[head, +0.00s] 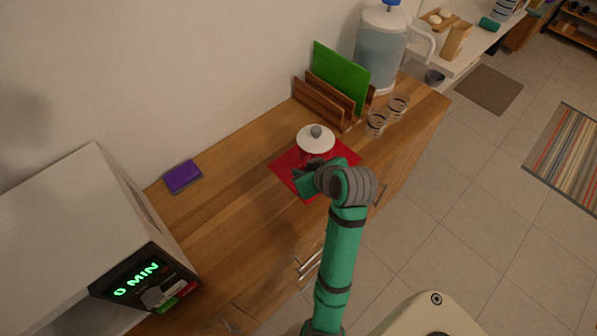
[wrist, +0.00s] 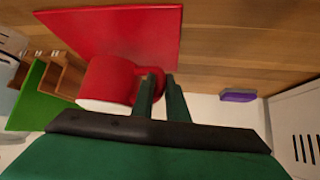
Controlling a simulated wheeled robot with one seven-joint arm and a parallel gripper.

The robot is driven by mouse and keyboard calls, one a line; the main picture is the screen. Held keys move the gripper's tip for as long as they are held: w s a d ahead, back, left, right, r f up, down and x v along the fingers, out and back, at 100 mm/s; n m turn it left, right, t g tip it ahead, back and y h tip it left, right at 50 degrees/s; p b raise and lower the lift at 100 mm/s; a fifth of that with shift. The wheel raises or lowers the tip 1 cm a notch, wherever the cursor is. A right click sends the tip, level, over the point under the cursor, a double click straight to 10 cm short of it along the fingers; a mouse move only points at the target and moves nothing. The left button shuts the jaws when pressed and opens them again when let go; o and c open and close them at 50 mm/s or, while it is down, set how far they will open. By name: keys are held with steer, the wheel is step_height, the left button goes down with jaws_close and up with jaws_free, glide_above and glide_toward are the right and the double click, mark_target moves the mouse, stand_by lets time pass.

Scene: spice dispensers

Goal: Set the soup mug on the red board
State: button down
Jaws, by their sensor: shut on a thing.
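The soup mug is red with a white lid and a grey knob (head: 316,136). It is upright over the red board (head: 286,163), which lies flat on the wooden counter. In the wrist view, which is upside down, the red mug (wrist: 108,80) shows in front of the red board (wrist: 120,30). My gripper (wrist: 161,82) is shut on the mug's handle, with a finger on each side. In the head view my gripper (head: 318,178) hides the mug's lower front. I cannot tell whether the mug's base touches the board.
A wooden rack with a green board (head: 340,78), two glasses (head: 377,122) and a water dispenser (head: 382,52) stand behind and right of the red board. A purple block (head: 183,176) lies to the left, near a microwave (head: 95,220). The counter between is clear.

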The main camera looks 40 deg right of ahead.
steer(key=shift+w+d+f, duration=0.2)
steer(key=shift+w+f, duration=0.1)
steer(key=shift+f, duration=0.05)
steer(key=f, duration=0.3)
steer(key=shift+w+d, duration=0.1)
steer(key=shift+d, duration=0.2)
steer(key=shift+f, duration=0.35)
steer(key=shift+f, duration=0.15)
steer(key=c, duration=1.7)
jaws_free()
steer(key=shift+f, duration=0.1)
steer(key=shift+c, duration=0.2)
steer(key=shift+s+r, duration=0.25)
steer(key=shift+r, duration=0.25)
steer(key=v, duration=1.1)
